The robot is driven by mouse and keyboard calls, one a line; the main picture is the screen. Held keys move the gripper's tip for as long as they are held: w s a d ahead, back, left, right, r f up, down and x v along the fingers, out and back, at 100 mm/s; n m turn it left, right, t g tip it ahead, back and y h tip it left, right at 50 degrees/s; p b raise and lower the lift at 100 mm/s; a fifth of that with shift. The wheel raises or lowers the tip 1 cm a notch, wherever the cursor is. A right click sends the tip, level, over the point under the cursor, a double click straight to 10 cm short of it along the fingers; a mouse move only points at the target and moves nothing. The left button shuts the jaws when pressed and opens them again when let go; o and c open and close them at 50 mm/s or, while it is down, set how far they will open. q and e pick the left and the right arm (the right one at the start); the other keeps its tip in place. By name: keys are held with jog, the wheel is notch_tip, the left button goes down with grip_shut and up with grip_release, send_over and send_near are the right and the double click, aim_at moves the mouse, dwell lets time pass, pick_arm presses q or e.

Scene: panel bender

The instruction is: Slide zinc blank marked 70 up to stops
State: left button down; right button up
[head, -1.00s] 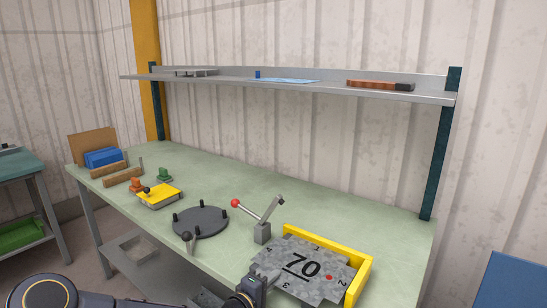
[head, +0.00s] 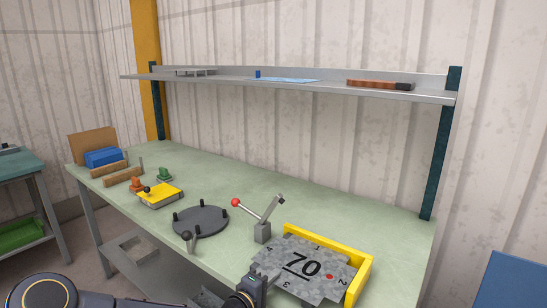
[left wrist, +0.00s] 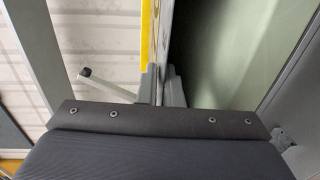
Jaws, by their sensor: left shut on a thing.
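The zinc blank (head: 318,268) is a mottled grey notched sheet marked 70, with small edge numbers and a red dot. It lies flat at the bench's front right. The yellow angled stops (head: 362,280) run along its back and right sides. The blank is close to both, but I cannot tell whether it touches them. My left gripper (head: 262,275) is shut on the blank's left edge. In the left wrist view its fingers (left wrist: 165,88) pinch a thin edge-on sheet, with a yellow strip beyond. My right gripper is out of view.
A red-knobbed lever clamp (head: 262,230) stands just left of the blank. A dark round plate with pegs (head: 200,221) and a yellow-topped block (head: 159,195) lie farther left. A shelf (head: 300,88) hangs above the bench (head: 330,216). The bench behind the stops is clear.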

pick_arm(q)
jog(key=shift+s+f, duration=0.1)
jog(key=shift+f, duration=0.25)
jog(key=c, duration=1.5)
grip_release()
jog(key=shift+d+r, duration=0.1)
jog(key=shift+r, duration=0.1)
